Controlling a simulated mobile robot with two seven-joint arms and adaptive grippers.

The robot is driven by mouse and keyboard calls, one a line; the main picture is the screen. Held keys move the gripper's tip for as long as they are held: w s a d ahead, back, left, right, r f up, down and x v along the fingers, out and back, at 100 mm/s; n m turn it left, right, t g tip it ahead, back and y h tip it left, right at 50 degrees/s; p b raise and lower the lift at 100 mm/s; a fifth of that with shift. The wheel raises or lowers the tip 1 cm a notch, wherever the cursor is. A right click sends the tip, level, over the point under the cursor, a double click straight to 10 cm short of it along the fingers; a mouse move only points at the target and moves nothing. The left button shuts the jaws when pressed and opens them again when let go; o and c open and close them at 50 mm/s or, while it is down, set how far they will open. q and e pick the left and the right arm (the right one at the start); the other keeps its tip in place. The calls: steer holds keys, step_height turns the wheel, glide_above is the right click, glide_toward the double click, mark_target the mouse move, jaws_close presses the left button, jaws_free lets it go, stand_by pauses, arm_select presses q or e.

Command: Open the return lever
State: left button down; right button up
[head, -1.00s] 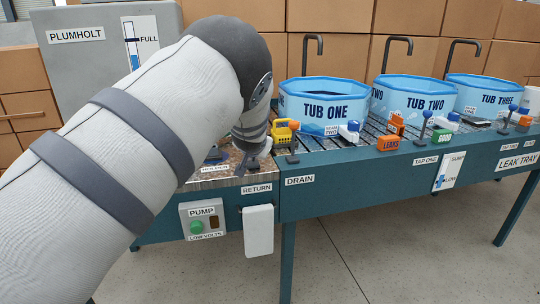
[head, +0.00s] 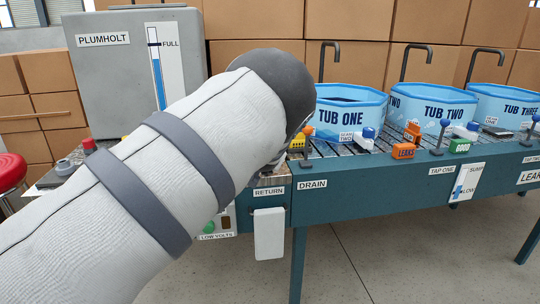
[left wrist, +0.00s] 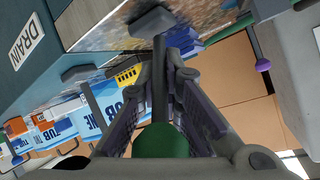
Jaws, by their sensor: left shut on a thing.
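My left gripper (left wrist: 168,80) is shut on the return lever (left wrist: 160,141). The lever's dark shaft runs between the two fingers to a grey foot on the bench top, and its rounded green end shows near the gripper's palm. In the head view my left arm covers the gripper and the lever; only the white RETURN label (head: 268,191) on the bench front shows beside them. How far the lever is tilted I cannot tell. My right gripper is in neither view.
The grey PLUMHOLT tank (head: 110,72) stands behind the arm. A white plate (head: 269,234) hangs below the RETURN label.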

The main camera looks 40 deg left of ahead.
arm_select(q)
steer(key=c, duration=1.7)
jaws_free()
steer(key=shift+f, duration=0.15)
steer(key=shift+d, duration=0.1)
steer(key=v, duration=1.2)
